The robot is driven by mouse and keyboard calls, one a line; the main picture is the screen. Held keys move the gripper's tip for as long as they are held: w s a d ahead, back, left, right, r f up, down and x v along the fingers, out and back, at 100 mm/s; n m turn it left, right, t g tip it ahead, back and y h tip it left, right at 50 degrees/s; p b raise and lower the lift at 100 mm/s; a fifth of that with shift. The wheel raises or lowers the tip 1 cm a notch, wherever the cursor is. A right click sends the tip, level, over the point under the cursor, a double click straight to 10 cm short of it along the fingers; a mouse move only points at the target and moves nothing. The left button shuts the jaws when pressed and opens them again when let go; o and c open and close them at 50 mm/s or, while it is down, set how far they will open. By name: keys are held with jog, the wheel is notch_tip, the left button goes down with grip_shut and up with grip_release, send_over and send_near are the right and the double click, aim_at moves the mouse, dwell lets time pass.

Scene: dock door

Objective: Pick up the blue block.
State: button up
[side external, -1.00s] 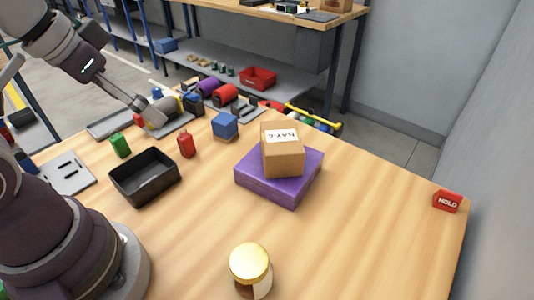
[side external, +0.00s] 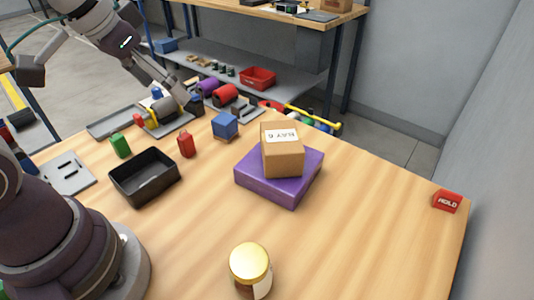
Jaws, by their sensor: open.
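The blue block (side external: 225,125) sits on the wooden table (side external: 370,240), left of the purple box, with a thin brown edge showing beneath it. My gripper (side external: 184,93) comes in from the upper left and is up and to the left of the blue block, apart from it. Its jaws are open, with nothing visible between them. The fingertips are small and overlap a dark blue item behind or below them, so their exact height is hard to tell.
A purple box (side external: 265,188) bearing a cardboard box (side external: 283,155) stands right of the block. A red item (side external: 186,145), black tray (side external: 145,190), green item (side external: 120,146) and gold-lidded jar (side external: 250,262) stand around. The table's right side is mostly clear.

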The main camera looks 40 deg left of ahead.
jog(key=w+a+f, duration=0.3)
jog(key=w, duration=0.4)
jog(key=n+g, duration=0.1)
send_near(224, 118)
notch_tip(224, 118, down, 3)
jog(key=shift+y, duration=0.4)
jog(key=x, duration=0.6)
jog(key=w+x, duration=0.1)
jog(key=x, duration=0.2)
jog(key=shift+w+d+f, duration=0.1)
jog(key=shift+d, duration=0.1)
jog(key=c, duration=1.3)
